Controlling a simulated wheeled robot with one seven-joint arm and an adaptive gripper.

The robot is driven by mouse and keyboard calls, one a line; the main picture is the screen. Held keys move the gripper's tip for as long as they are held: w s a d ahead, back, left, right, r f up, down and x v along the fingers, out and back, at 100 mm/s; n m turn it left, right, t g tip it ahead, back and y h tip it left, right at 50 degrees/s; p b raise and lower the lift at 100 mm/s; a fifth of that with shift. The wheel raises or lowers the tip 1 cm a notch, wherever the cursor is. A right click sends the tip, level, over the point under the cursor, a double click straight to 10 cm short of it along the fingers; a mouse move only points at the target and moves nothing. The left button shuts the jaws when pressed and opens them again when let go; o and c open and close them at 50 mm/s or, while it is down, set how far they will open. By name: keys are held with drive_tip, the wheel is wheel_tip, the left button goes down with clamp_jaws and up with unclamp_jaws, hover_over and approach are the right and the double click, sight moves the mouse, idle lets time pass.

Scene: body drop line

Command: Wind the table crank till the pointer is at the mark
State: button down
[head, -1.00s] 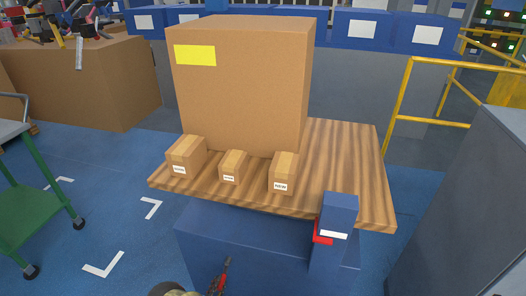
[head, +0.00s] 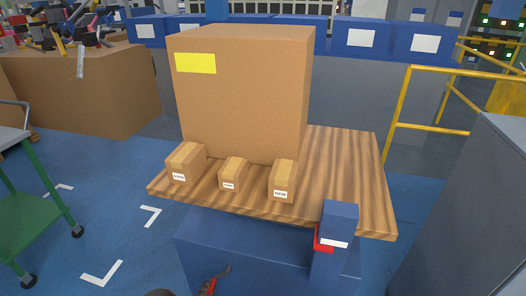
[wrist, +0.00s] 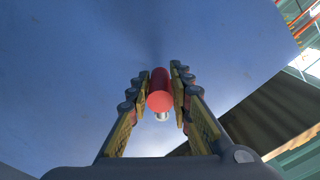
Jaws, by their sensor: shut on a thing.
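My gripper (wrist: 160,78) is closed around a red crank handle (wrist: 160,98) in the wrist view, one finger on each side; a short pale metal stub shows at its near end. In the head view, a small part of the red handle (head: 210,286) shows at the bottom edge; most of the gripper is out of frame. The lift table has a wooden top (head: 350,170) and a blue base (head: 240,250). A blue post (head: 340,217) stands at its front right. A red pointer (head: 323,240) is beside the post, roughly level with the white mark (head: 334,243); exact alignment cannot be told.
A big cardboard box (head: 240,110) with a yellow label and three small boxes (head: 230,173) rest on the wooden top. A grey cabinet (head: 470,220) and yellow railing (head: 402,115) are at the right. A green cart (head: 35,215) is at the left, with open blue floor between.

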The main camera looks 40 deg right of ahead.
drive_tip(key=shift+w+a+r, duration=0.1)
drive_tip(key=shift+w, duration=0.05)
drive_tip(key=shift+w+a+r+p, duration=0.2)
drive_tip(key=shift+w+r, duration=0.1)
drive_tip(key=shift+r, duration=0.45)
drive_tip(key=shift+w+a+r+p, duration=0.25)
drive_tip(key=shift+w+r, duration=0.1)
drive_tip(key=shift+r, duration=0.45)
drive_tip(key=shift+w+a+r+p, duration=0.2)
drive_tip(key=shift+w+r, duration=0.1)
drive_tip(key=shift+r, duration=0.45)
drive_tip(key=shift+r, duration=0.1)
drive_tip(key=shift+r+p, duration=0.4)
drive_tip(key=shift+r, duration=0.2)
drive_tip(key=c, duration=2.1)
unclamp_jaws()
drive_tip(key=shift+r, duration=0.35)
drive_tip(key=o, duration=0.3)
drive_tip(key=shift+s+f, duration=0.15)
drive_tip(key=shift+f, duration=0.1)
drive_tip(key=shift+o, duration=0.2)
drive_tip(key=b+v, duration=0.1)
drive_tip(key=v, duration=0.6)
